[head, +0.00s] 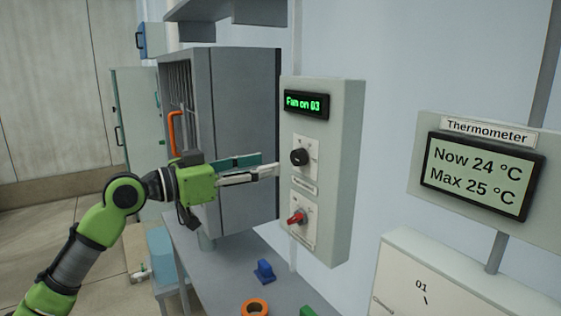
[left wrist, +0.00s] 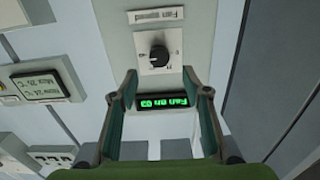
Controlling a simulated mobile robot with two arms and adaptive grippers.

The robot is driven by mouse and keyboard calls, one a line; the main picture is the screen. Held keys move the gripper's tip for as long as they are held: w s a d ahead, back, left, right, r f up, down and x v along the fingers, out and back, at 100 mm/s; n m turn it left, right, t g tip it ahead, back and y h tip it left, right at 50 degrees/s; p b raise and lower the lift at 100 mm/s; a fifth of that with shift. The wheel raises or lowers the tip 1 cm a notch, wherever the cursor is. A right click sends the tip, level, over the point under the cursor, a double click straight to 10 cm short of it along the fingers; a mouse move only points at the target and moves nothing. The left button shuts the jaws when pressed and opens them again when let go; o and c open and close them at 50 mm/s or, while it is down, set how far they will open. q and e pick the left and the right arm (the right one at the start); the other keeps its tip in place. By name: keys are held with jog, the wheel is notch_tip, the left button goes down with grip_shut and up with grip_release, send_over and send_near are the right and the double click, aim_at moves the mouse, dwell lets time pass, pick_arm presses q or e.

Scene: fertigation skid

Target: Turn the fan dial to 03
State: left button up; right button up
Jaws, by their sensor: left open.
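The fan control box (head: 340,150) is a pale panel on the wall. Its small display (head: 306,104) reads "Fan on 03" in green. Below it is a black fan dial (head: 299,157) on a white plate, and lower a red knob (head: 297,217). My left gripper (head: 268,163) is open and empty, a little left of the box at about the dial's height. In the left wrist view the picture is upside down; the dial (left wrist: 158,57), labelled "Fan speed", stands beyond the open fingers, apart from them. My right gripper is not in view.
A thermometer display (head: 483,174) reads now 24 °C, max 25 °C at the right. A grey cabinet (head: 243,120) with an orange handle stands behind my left arm. A blue object (head: 264,271) and an orange ring (head: 255,307) lie on the bench below.

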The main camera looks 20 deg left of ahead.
pick_arm(q)
jog(key=shift+v, duration=1.8)
